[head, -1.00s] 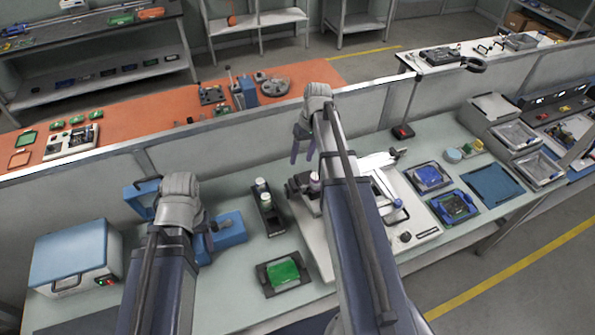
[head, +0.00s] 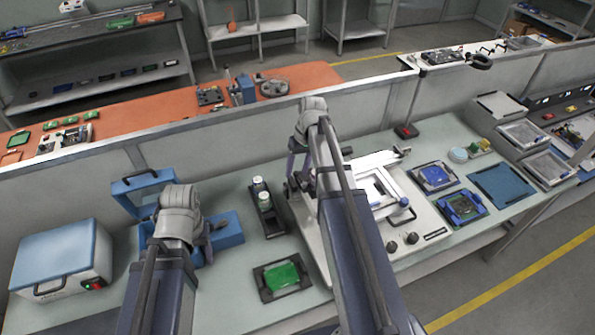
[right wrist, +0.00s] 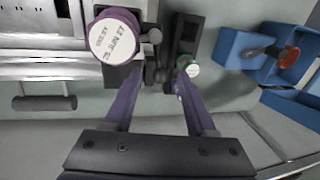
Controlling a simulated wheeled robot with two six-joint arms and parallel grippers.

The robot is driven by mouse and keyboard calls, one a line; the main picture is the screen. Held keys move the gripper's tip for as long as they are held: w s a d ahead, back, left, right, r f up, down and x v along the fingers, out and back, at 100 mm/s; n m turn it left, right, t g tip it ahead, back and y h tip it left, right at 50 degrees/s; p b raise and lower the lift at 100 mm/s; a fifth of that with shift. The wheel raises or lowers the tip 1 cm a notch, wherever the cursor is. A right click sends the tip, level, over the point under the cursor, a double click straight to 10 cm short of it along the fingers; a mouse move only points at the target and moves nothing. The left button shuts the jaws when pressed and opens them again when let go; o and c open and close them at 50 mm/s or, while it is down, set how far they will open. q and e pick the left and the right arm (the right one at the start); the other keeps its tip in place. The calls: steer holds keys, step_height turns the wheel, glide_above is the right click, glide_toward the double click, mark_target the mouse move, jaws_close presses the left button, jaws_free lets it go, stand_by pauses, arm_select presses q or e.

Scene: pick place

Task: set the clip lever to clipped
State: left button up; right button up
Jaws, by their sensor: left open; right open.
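I cannot single out the clip lever with certainty. The white machine (head: 405,243) in the head view has a white frame with a blue handle, black knobs and small dark fittings at its left end. My right gripper (head: 300,168) is open over that left end, partly hiding the fittings. In the right wrist view the right gripper (right wrist: 160,76) has its purple fingers apart, with dark knobs (right wrist: 152,38) just beyond the tips and nothing visibly held. My left gripper (head: 208,236) is open by the blue open box (head: 226,225).
A black holder (head: 271,225) with two white-capped bottles stands between the grippers. A green board in a black tray (head: 282,276) lies in front. A blue-topped case (head: 60,260) is at left. Trays with blue-framed boards (head: 461,206) are at right. A low partition runs behind.

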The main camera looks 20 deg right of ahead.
jaws_close()
stand_by(0.3)
steer(key=shift+d+m+t, duration=0.15)
steer(key=shift+d+m, duration=0.15)
steer(key=shift+m, duration=0.45)
steer(key=shift+d+m+t, duration=0.15)
steer(key=shift+d+m, duration=0.1)
steer(key=shift+m, duration=0.5)
jaws_free()
steer(key=shift+r, duration=0.15)
